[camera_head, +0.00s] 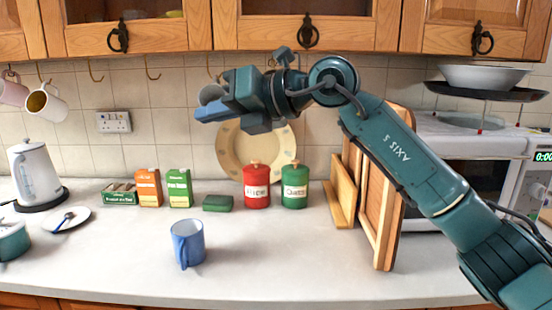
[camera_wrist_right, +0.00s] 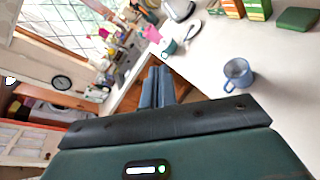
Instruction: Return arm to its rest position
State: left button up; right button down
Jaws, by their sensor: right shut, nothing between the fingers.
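My right arm (camera_head: 400,155) comes in from the right and is raised above the counter (camera_head: 330,255). Its right gripper (camera_head: 212,112) is in front of the tiled wall, pointing left, below the wall cupboards. The blue fingers are shut and empty; they also show close together in the right wrist view (camera_wrist_right: 156,88). A blue mug (camera_head: 188,244) stands upright on the counter below the gripper, well apart from it. The mug also shows in the right wrist view (camera_wrist_right: 237,75). My left gripper is not in view.
Wooden cupboards (camera_head: 300,25) hang above my arm. A round plate (camera_head: 240,150) leans on the wall behind red (camera_head: 257,185) and green (camera_head: 295,186) canisters. Wooden boards (camera_head: 382,200) stand beneath the forearm. A kettle (camera_head: 33,172) stands at left. The counter's front is mostly clear.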

jog(key=s+d+f+m+t+h+p, duration=0.1)
jog(key=d+f+m+t, duration=0.35)
jog(key=f+m, duration=0.5)
jog(key=s+d+f+m+t+h+p, duration=0.1)
jog(key=d+f+m+t, duration=0.35)
jog(key=f+m, duration=0.5)
jog(key=s+d+f+m+t+p, duration=0.1)
jog(key=d+f+m+t, duration=0.35)
jog(key=f+m, duration=0.45)
jog(key=s+d+f+m+g+h, duration=0.4)
jog(key=s+d+f+m, duration=0.1)
jog(key=s+f, duration=0.5)
jog(key=s+d+f+m+g+h+p, duration=0.1)
jog(key=s+d+f+m+g+h, duration=0.3)
jog(key=s+f+m, duration=0.3)
jog(key=s+d+f, duration=0.1)
jog(key=s+f, duration=0.2)
jog(key=f, duration=0.3)
jog(key=shift+s+d+f+h, duration=0.15)
jog(key=shift+s+d+h, duration=0.05)
jog(key=shift+d+h, duration=0.1)
